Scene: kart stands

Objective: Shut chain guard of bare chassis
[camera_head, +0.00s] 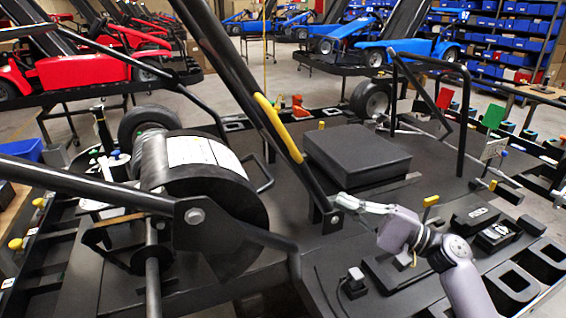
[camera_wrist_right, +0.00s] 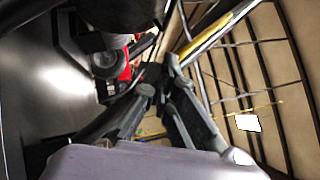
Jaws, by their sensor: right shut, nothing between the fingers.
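The bare chassis is the black frame and deck (camera_head: 270,280) filling the near part of the head view. A long black bar (camera_head: 235,75) with a yellow grip (camera_head: 278,128) rises slantwise from a bracket (camera_head: 331,217) on the deck. I cannot tell for sure which part is the chain guard. My right gripper (camera_head: 342,203) is shut and empty, close by the bar's lower end; I cannot tell whether it touches. In the right wrist view its fingers (camera_wrist_right: 163,82) are together, and a yellow strip (camera_wrist_right: 213,35) lies beyond them. My left gripper does not show.
A black drum with a white label (camera_head: 203,152) stands left of the bar. A flat black box (camera_head: 357,152) lies behind my right gripper. A black hoop (camera_head: 465,100) stands at the right. Red karts (camera_head: 85,75) and blue karts (camera_head: 400,45) stand behind, with open floor between.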

